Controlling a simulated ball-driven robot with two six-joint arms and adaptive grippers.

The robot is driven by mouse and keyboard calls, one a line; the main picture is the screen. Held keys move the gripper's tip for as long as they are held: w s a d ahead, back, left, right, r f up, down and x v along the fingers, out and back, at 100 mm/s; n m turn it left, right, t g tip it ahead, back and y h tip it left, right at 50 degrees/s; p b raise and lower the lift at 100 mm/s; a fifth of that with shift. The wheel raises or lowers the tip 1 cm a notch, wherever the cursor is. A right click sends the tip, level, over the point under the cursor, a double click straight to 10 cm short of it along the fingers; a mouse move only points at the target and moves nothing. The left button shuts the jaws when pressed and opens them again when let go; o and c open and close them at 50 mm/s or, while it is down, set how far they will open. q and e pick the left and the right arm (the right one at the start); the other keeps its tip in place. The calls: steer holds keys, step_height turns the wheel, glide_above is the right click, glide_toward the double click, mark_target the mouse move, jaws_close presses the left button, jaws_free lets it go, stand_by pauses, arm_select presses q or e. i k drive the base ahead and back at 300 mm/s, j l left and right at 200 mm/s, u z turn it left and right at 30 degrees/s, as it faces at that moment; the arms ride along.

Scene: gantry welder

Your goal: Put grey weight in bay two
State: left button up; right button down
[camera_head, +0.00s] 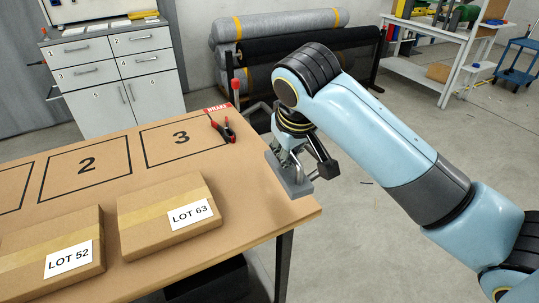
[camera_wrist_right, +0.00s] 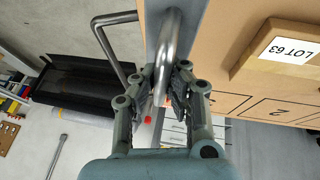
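The grey weight (camera_head: 289,183) is a grey block with a bent metal handle (camera_wrist_right: 171,45). In the head view it is at the right edge of the table, partly hidden by my right gripper (camera_head: 290,158). I cannot tell whether it touches the tabletop. In the right wrist view my right gripper (camera_wrist_right: 170,85) has its fingers close on both sides of the handle and looks shut on it. Bay two (camera_head: 88,165) is a black outlined rectangle marked 2 on the tabletop, left of bay three, and is empty. My left gripper is not in view.
Boxes LOT 63 (camera_head: 150,218) and LOT 52 (camera_head: 30,262) lie on the table (camera_head: 245,185) in front of the bays. A metal rail (camera_head: 258,107) stands past the table's right edge.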

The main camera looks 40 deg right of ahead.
mark_target(88, 164)
steer(key=i+j+u, duration=0.3)
steer(key=u, duration=0.15)
steer(key=i+j+u, duration=0.15)
steer(key=i+u, duration=0.3)
steer(key=i, duration=0.05)
